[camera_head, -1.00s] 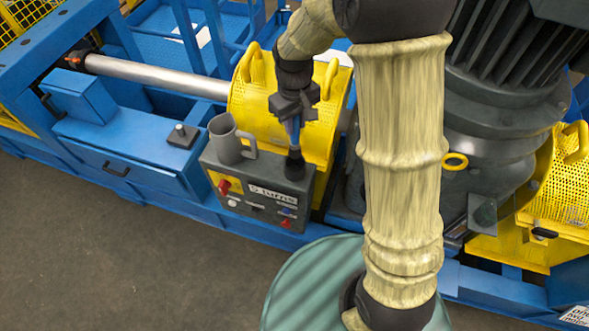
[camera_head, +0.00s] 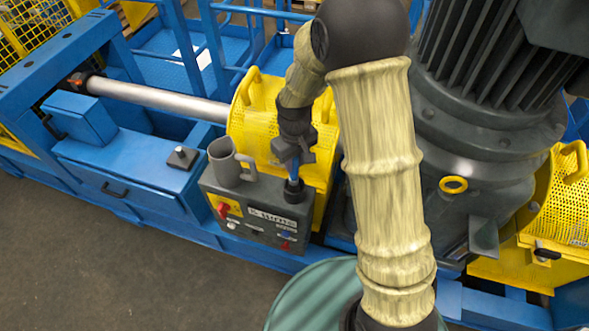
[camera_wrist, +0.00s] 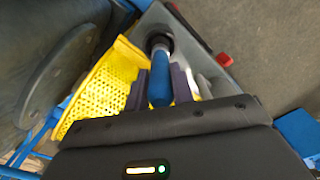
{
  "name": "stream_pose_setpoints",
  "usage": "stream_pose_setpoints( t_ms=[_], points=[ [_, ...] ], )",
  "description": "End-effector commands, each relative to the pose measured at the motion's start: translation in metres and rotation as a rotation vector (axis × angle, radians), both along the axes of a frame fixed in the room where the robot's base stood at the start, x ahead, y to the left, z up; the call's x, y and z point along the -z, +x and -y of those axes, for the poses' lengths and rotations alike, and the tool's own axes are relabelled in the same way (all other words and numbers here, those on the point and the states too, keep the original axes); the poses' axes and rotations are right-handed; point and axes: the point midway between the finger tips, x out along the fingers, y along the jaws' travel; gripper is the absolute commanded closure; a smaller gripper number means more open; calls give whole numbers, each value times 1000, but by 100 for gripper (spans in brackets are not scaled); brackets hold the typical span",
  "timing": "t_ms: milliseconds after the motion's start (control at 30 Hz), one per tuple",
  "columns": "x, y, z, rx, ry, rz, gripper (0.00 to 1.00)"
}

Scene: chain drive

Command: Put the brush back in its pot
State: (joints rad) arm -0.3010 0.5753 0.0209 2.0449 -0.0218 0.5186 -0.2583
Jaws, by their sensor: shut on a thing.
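The brush has a blue handle (camera_head: 294,168) that stands roughly upright. My gripper (camera_head: 293,157) is shut on its upper part.
The yellow perforated guard (camera_head: 262,120) rises close behind. A large grey motor (camera_head: 480,130) stands at right. The floor at front left is clear.

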Motion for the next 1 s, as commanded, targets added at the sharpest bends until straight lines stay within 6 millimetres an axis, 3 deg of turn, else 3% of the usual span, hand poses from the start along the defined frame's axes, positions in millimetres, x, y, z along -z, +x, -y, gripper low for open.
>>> stream_pose_setpoints(
  t_ms=[233, 533, 800, 833, 900, 1000],
  points=[
    [2, 0, 0, 0, -1, -1, 99],
    [38, -1, 1, 1, -2, -2, 99],
    [42, -1, 1, 1, -1, -2, 99],
    [42, -1, 1, 1, -1, -2, 70],
    [42, -1, 1, 0, -1, -2, 56],
    [42, -1, 1, 0, -1, -2, 54]
  ],
)
